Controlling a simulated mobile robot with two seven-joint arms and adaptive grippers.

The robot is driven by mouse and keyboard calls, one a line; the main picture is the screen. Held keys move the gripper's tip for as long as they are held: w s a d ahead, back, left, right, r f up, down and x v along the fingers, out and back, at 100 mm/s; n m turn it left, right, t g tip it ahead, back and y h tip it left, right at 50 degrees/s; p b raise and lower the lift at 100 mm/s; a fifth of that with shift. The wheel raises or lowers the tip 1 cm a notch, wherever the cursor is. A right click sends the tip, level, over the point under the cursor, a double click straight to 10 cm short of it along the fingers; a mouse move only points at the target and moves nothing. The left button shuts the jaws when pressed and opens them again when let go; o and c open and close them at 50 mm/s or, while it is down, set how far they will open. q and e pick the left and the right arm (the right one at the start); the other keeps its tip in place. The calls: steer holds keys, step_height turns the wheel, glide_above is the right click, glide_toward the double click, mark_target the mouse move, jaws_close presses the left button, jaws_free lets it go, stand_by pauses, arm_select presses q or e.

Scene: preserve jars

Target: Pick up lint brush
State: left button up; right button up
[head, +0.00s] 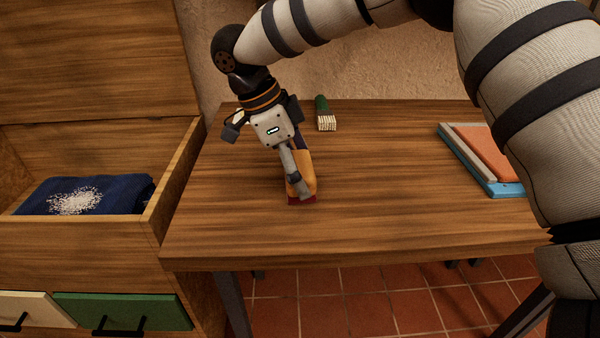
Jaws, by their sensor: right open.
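A brush-like thing with an orange-yellow body (308,170) and a dark red underside lies near the middle of the wooden table; it looks like the lint brush. My right gripper (301,188) reaches down over it from behind, and its jaws are open. A grey finger crosses in front of the orange body and hides part of it. I cannot tell whether the finger touches it. A second brush with a green handle and pale bristles (325,121) lies farther back. My left gripper is not in view.
An open wooden chest (80,238) holding dark blue cloth (120,190) stands left. A pale item is partly hidden behind the gripper.

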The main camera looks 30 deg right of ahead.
mark_target(304, 164)
steer(key=c, duration=1.1)
steer(key=shift+r, duration=0.3)
steer(key=r, duration=0.3)
steer(key=shift+s+a+r, duration=0.15)
steer(key=shift+a+r, duration=0.2)
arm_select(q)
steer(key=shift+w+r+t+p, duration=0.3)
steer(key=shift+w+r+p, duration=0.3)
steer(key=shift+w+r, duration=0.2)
arm_select(e)
steer(key=s+a+r, duration=0.2)
steer(key=a+r, duration=0.1)
steer(key=a, duration=0.1)
steer(key=s+a+r, duration=0.2)
steer(key=a, duration=0.1)
steer(key=s+a+r, duration=0.2)
steer(key=a+r, duration=0.1)
steer(key=a, duration=0.1)
steer(key=shift+s+a+r, duration=0.1)
steer(key=shift+a+r, duration=0.2)
steer(key=shift+a, duration=0.05)
